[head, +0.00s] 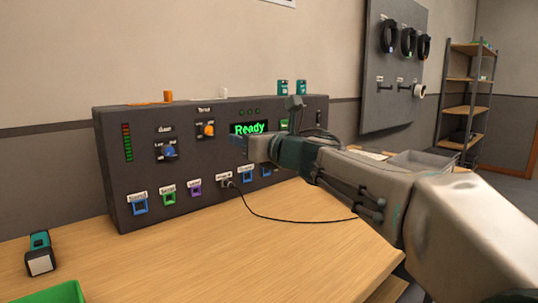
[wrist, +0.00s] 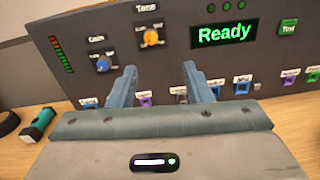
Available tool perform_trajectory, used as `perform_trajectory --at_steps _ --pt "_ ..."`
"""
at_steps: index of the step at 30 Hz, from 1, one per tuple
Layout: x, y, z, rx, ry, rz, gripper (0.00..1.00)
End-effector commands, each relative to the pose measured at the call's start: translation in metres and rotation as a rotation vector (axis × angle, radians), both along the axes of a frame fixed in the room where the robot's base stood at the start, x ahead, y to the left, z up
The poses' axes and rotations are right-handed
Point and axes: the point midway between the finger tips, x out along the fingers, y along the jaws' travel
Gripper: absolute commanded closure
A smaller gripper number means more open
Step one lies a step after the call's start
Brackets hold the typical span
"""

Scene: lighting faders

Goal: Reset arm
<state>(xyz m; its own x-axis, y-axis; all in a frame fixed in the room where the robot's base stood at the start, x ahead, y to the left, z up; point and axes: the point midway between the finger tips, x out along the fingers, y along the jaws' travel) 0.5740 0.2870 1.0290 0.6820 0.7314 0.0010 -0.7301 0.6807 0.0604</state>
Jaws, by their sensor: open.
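My gripper (wrist: 160,88) is open in the wrist view, its two blue-grey fingers apart with nothing between them. It points at the front of a dark grey control panel (wrist: 180,60). In the head view my arm reaches in from the right, and the gripper (head: 243,146) is in front of the panel (head: 108,150), just below the green "Ready" display (head: 250,128). The display also shows in the wrist view (wrist: 224,33). The arm hides the panel's lower right part. I cannot tell whether the fingertips touch the panel.
The panel has a blue knob (head: 169,151), an orange knob (head: 208,130) and several coloured sockets along its bottom. A black cable (head: 290,220) runs from one socket across the wooden table (head: 200,260). A teal-and-black device (head: 40,254) and a green tray (head: 55,293) are at front left.

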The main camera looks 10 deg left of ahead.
Motion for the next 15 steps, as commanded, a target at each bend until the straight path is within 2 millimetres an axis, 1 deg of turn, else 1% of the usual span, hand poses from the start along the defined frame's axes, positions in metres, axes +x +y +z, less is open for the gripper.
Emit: perform_trajectory --at_steps 1,2,5,6,11,12,14,15 --pt "0.002 -0.011 0.016 0.044 0.041 -0.038 0.54" --pt "0.004 -0.019 0.021 0.079 0.077 -0.067 0.54" --pt "0.010 -0.053 0.038 0.236 0.227 -0.192 0.54" --pt "0.012 -0.068 0.044 0.311 0.294 -0.250 0.54" --pt "0.010 -0.130 0.053 0.621 0.550 -0.480 0.54" --pt "0.007 -0.145 0.052 0.700 0.609 -0.537 0.54" --pt "0.001 -0.166 0.052 0.821 0.695 -0.624 0.54" --pt "-0.005 -0.180 0.050 0.904 0.751 -0.683 0.54"
